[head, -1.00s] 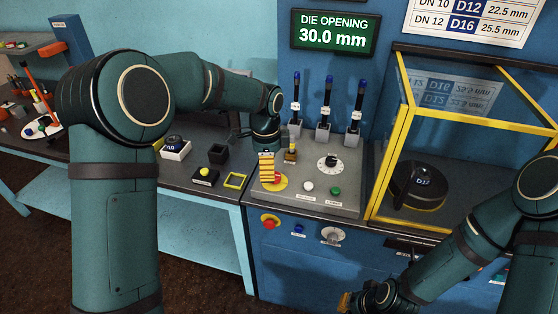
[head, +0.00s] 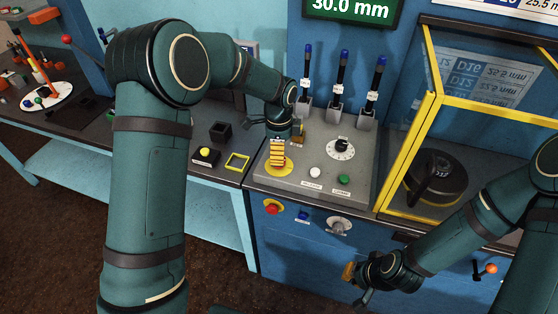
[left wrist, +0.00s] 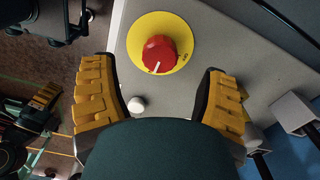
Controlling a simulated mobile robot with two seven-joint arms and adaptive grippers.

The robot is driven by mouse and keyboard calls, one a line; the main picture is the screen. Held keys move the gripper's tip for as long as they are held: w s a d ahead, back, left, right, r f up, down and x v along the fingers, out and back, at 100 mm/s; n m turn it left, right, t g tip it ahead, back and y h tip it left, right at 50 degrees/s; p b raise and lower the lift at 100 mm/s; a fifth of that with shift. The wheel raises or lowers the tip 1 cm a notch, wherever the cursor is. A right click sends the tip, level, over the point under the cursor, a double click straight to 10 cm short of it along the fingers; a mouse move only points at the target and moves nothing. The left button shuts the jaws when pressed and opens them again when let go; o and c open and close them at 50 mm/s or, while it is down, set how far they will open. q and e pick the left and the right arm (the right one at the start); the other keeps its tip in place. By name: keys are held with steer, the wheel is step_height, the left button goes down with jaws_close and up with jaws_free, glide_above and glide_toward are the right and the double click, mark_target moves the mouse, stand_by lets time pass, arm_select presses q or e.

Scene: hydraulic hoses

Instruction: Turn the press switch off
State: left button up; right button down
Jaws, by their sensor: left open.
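The press switch is a red rotary knob (left wrist: 158,54) with a white pointer line, on a round yellow plate (left wrist: 183,27) on the grey control panel. In the head view the left gripper (head: 277,153) hides the knob, and the yellow plate (head: 281,170) shows beneath. My right gripper (head: 354,284) hangs low before the blue cabinet; its opening is unclear.
The panel also has a white button (head: 315,172), a green button (head: 343,180), a black dial (head: 341,148) and several blue-tipped levers (head: 340,85) behind. A yellow-framed guard (head: 405,150) stands to the right. A red button (head: 272,208) is on the cabinet front.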

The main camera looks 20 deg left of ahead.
arm_select(q)
steer(key=shift+f, duration=2.15)
steer(key=c, duration=1.2)
